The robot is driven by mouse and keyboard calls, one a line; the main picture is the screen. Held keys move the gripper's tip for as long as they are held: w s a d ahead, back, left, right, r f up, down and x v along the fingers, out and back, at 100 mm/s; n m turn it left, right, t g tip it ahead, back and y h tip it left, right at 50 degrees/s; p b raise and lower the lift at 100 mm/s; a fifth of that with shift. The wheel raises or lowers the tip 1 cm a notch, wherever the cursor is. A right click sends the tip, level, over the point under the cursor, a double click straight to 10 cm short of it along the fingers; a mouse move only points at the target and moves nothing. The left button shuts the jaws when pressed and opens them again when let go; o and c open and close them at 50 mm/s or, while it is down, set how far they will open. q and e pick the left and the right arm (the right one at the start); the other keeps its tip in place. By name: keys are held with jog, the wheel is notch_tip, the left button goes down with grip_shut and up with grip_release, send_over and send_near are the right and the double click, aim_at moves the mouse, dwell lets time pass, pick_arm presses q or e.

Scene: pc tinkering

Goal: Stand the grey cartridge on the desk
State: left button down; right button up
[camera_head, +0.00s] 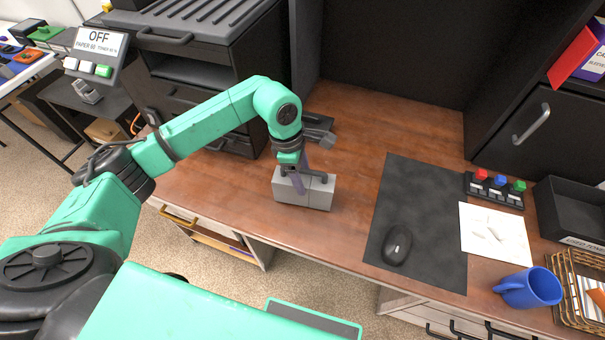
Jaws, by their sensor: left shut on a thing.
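The grey cartridge (305,191) is a light grey block near the front edge of the wooden desk (345,128), left of the dark mat. Its long side lies level, and it looks to be at or just above the desk top; I cannot tell if it touches. My left gripper (306,176) is over its top and shut on it. The fingers hide part of the cartridge's top. My right gripper is not in view.
A dark mat (420,205) with a black mouse (397,246) lies to the right. Desk behind the cartridge is clear.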

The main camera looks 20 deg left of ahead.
pick_arm(q)
jog(key=shift+f+b, duration=0.45)
dwell(0.6)
grip_release()
jog(key=shift+d+p+v, duration=0.3)
jog(key=shift+p+v, duration=0.6)
jog(key=shift+v, duration=0.6)
jog(key=shift+d+p+v, duration=0.3)
jog(key=shift+p+v, duration=0.65)
jog(key=shift+v, duration=0.5)
jog(key=shift+d+p+v, duration=0.35)
jog(key=shift+p+v, duration=0.55)
jog(key=shift+v, duration=0.6)
jog(key=shift+r, duration=0.15)
